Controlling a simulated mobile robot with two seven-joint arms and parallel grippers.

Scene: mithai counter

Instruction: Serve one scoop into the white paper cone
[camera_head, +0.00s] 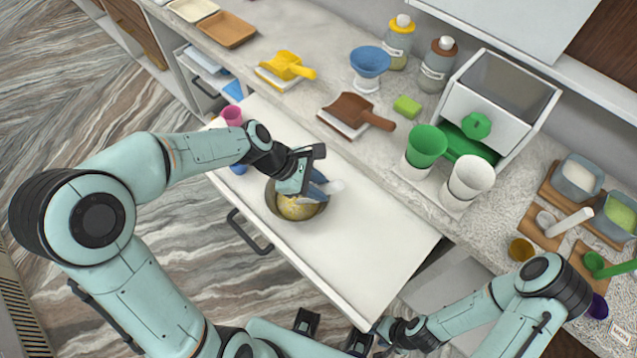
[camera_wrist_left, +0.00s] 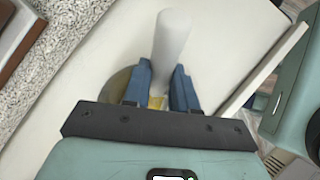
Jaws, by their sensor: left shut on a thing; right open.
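The white paper cone (camera_head: 472,174) stands upright in a holder on the counter, right of a green cone (camera_head: 428,142). My left gripper (camera_head: 316,186) is over a metal bowl (camera_head: 273,202) with yellow contents (camera_head: 297,208). It is shut on a white handle (camera_head: 335,186), which stands between the blue fingers in the left wrist view (camera_wrist_left: 172,45). The tool's lower end is hidden, so I cannot tell if it holds anything. My right gripper (camera_head: 334,331) is open and empty at the bottom of the head view, apart from the bowl and cones.
The bowl sits on a white pulled-out drawer top (camera_head: 375,240), otherwise mostly clear. Behind the cones stands a white dispenser box (camera_head: 500,100) with a green knob. Tubs (camera_head: 578,178) stand at the right.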

